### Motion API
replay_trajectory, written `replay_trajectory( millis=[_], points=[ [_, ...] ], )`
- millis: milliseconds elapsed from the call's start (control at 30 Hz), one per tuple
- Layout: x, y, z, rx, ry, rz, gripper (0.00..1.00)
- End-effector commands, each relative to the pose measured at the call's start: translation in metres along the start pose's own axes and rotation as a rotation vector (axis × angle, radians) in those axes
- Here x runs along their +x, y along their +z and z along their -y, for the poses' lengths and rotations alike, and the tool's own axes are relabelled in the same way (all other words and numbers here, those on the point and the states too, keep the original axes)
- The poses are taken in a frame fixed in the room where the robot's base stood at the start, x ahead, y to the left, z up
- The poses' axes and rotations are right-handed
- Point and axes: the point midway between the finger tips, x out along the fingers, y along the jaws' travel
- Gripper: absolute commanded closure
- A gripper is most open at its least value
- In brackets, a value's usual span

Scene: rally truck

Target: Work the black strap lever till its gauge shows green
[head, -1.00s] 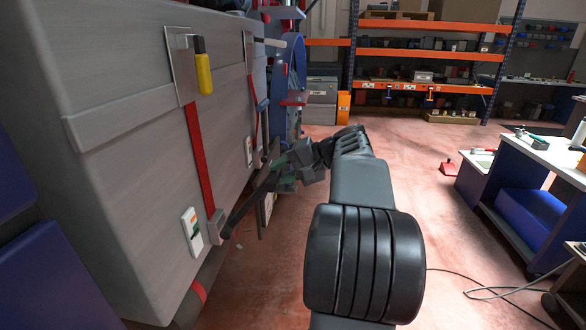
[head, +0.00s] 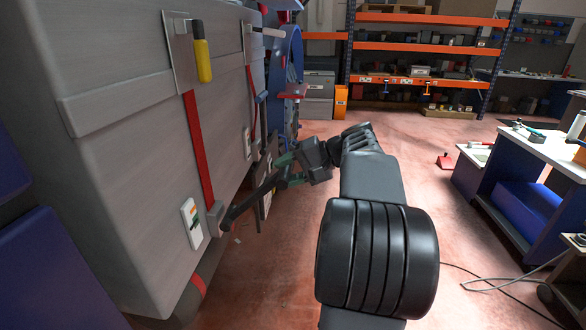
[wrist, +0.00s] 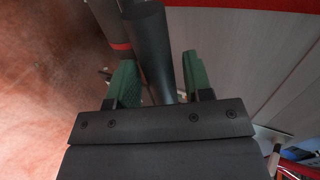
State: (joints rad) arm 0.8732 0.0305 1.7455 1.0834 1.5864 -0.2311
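The black strap lever (head: 245,203) juts out from a grey ratchet (head: 215,218) at the low end of a red strap (head: 197,145) on the grey truck side. A small white gauge (head: 191,222) is beside the ratchet. It has a green patch and a small orange patch, but its reading is too small to tell. My gripper (head: 288,171) is at the lever's free end. In the wrist view, the lever (wrist: 151,50) runs between the green fingers of my gripper (wrist: 162,78). The fingers stand apart, with a gap on the right side of the lever.
A yellow handle (head: 202,60) hangs above on the same strap. A second red strap (head: 251,95) with a white gauge (head: 246,142) is farther along the truck side. A workbench (head: 550,150) stands at right. The red floor (head: 400,140) between is mostly clear.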

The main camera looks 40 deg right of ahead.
Motion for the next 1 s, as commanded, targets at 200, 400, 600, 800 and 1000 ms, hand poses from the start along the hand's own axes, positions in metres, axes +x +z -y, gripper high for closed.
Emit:
replay_trajectory(
  millis=[200, 400, 600, 800, 1000],
  points=[
    [-0.003, -0.001, 0.001, 0.000, -0.001, -0.009, 0.45],
    [-0.009, -0.002, 0.001, -0.001, -0.001, -0.013, 0.45],
    [-0.043, -0.002, 0.001, 0.000, -0.001, -0.016, 0.45],
    [-0.085, -0.002, 0.001, 0.001, -0.001, -0.015, 0.45],
    [-0.117, 0.000, 0.001, 0.001, -0.001, -0.012, 0.45]
  ],
)
